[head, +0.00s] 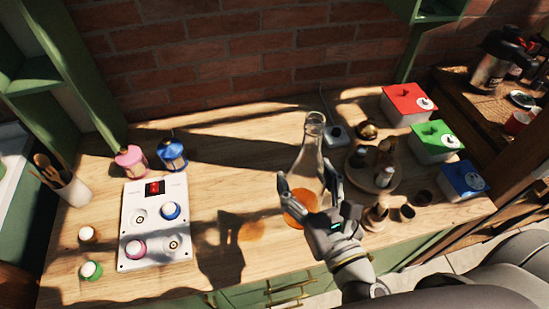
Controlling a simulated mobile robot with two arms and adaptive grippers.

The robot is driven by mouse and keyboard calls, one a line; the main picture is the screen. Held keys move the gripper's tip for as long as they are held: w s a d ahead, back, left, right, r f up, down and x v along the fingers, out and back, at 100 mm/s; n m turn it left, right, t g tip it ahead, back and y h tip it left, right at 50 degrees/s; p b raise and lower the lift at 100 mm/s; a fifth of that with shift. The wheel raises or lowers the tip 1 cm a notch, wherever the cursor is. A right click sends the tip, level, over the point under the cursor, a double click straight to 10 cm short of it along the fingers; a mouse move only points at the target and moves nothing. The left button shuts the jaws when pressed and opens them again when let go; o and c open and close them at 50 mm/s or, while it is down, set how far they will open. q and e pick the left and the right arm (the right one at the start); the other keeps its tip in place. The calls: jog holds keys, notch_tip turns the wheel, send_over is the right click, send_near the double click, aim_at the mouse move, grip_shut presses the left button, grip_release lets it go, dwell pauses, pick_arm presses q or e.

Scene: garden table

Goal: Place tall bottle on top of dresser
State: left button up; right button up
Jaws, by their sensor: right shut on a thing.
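The tall bottle (312,150) is clear glass with a narrow neck and some orange content at the bottom. It stands nearly upright in the head view, over the wooden top of the green dresser (275,140). My right gripper (308,200) is shut on the lower part of the bottle, and its fingers hide part of the glass. An orange-tinted patch of light and a gripper shadow fall on the wood to the left. I cannot tell whether the bottle's base touches the top. My left gripper is not in view.
A white panel (180,193) with knobs lies left, near pink (131,160) and blue (172,155) lanterns. A round tray (357,172) with small items stands just right of the bottle. Red (405,104), green (434,142) and blue (463,181) boxes line the right. The middle-left wood is clear.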

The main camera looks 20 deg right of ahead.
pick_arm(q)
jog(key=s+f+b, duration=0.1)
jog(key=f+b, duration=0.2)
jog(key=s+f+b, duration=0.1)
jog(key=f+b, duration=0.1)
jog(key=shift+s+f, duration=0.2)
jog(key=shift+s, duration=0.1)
pick_arm(e)
jog(key=w+d+f, duration=0.7)
jog(key=w+f, duration=0.3)
jog(key=f, duration=0.2)
jog(key=shift+w+d+f, duration=0.25)
jog(key=shift+w+d, duration=0.05)
jog(key=shift+w, duration=0.05)
jog(key=shift+f, duration=0.15)
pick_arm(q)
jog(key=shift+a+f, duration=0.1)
pick_arm(e)
jog(key=o, duration=1.6)
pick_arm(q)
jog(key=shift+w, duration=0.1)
pick_arm(e)
jog(key=shift+o, duration=0.2)
